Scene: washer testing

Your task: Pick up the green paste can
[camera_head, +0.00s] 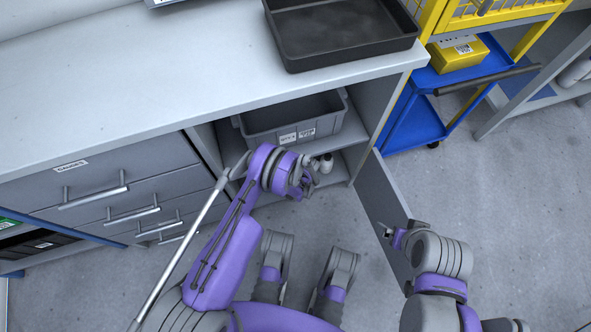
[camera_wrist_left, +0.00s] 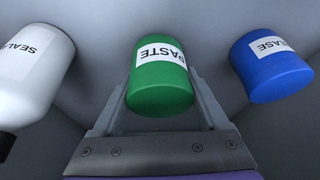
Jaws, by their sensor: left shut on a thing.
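The green paste can (camera_wrist_left: 160,82) stands between the two fingers of my left gripper (camera_wrist_left: 160,97) in the left wrist view, its white PASTE label towards the camera. The fingers close on its sides. In the head view my left gripper (camera_head: 306,184) reaches into the open lower cabinet, and the green can is hidden there behind the wrist. My right gripper (camera_head: 387,233) is at the open cabinet door (camera_head: 378,205); its fingers are too small to read.
A white sealant bottle (camera_wrist_left: 32,72) stands left of the green can and a blue grease can (camera_wrist_left: 272,68) right of it. A grey bin (camera_head: 292,122) sits on the shelf above. A black tray (camera_head: 345,30) is on the worktop. A blue cart (camera_head: 410,120) stands right.

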